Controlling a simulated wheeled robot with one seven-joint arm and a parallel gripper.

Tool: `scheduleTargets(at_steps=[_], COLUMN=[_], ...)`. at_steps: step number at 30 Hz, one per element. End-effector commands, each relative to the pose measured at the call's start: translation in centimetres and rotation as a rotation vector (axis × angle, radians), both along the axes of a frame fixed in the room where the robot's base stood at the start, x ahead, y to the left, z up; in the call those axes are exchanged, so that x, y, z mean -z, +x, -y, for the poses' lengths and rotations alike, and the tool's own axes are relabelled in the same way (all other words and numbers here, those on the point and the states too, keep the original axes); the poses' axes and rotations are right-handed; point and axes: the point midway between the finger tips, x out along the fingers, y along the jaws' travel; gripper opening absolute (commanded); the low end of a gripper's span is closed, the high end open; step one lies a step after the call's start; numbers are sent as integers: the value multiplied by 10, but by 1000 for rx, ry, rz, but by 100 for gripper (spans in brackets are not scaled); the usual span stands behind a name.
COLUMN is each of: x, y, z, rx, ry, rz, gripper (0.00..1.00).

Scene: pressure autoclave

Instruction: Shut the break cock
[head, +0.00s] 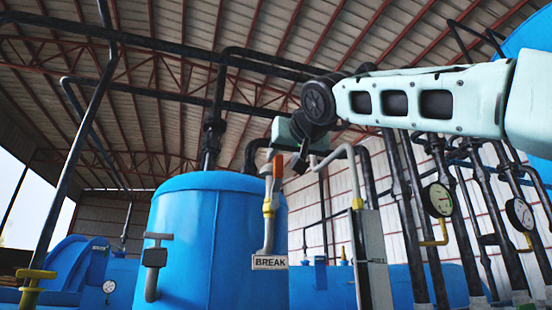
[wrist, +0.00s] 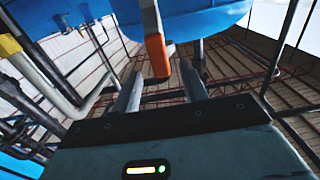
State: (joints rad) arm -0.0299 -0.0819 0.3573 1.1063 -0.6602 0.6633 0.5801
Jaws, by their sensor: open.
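The break cock has an upright orange handle (head: 277,171) above a yellow fitting (head: 269,207) on a grey pipe in front of the blue tank. A white sign reading BREAK (head: 269,262) is below it. The handle appears roughly in line with the pipe. My gripper (head: 283,158) is at the handle's upper end, with its fingers partly hidden in the head view. In the wrist view, my gripper (wrist: 161,72) is open, and the orange handle (wrist: 158,55) shows between the two fingers. I cannot tell whether either finger touches it.
The large blue tank (head: 200,240) stands behind the cock. A second bent grey pipe (head: 340,155) with a yellow fitting is close to the right. Dark vertical pipes and round gauges (head: 437,200) stand further right. A grey-handled fitting (head: 153,258) is on the tank's left.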

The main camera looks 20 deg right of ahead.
Motion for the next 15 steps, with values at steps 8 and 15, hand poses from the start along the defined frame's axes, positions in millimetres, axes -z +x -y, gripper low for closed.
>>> scheduleTargets(at_steps=[8,15], x=[-2,-1], y=[48,62], z=[0,-1], rx=[-1,-2], ry=[-1,0], rz=[-2,1], gripper=[44,44])
